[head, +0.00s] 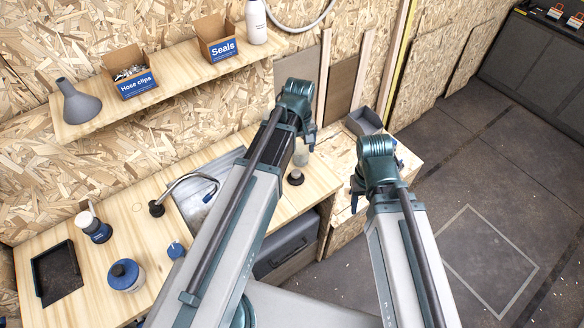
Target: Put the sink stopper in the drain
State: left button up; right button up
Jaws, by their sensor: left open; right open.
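The metal sink (191,208) is set in the wooden counter, with a curved faucet (187,180) over it. My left arm crosses in front of it, and the drain is hidden. A small dark round piece (295,178) on the counter right of my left arm may be the stopper; it is too small to be sure. My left gripper (310,136) is open beyond the counter's right part, up and right of that piece, its fingers mostly hidden by the wrist. My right gripper (355,195) is open and points down at the counter's right end, apart from the piece.
A shelf (180,85) holds boxes and a funnel. Floor is open at right.

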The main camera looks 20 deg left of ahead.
aim_at(296, 173)
pick_arm(q)
notch_tip(296, 173, down, 8)
jog(key=b, duration=0.8)
jog(key=shift+f+b, duration=0.25)
jog(key=shift+b, duration=0.05)
jog(key=f+b, duration=0.5)
jog(key=shift+w+a+f, duration=0.2)
jog(key=shift+w+f, duration=0.05)
jog(key=shift+r, duration=0.1)
jog(key=c, duration=1.5)
jog(key=shift+r, duration=0.2)
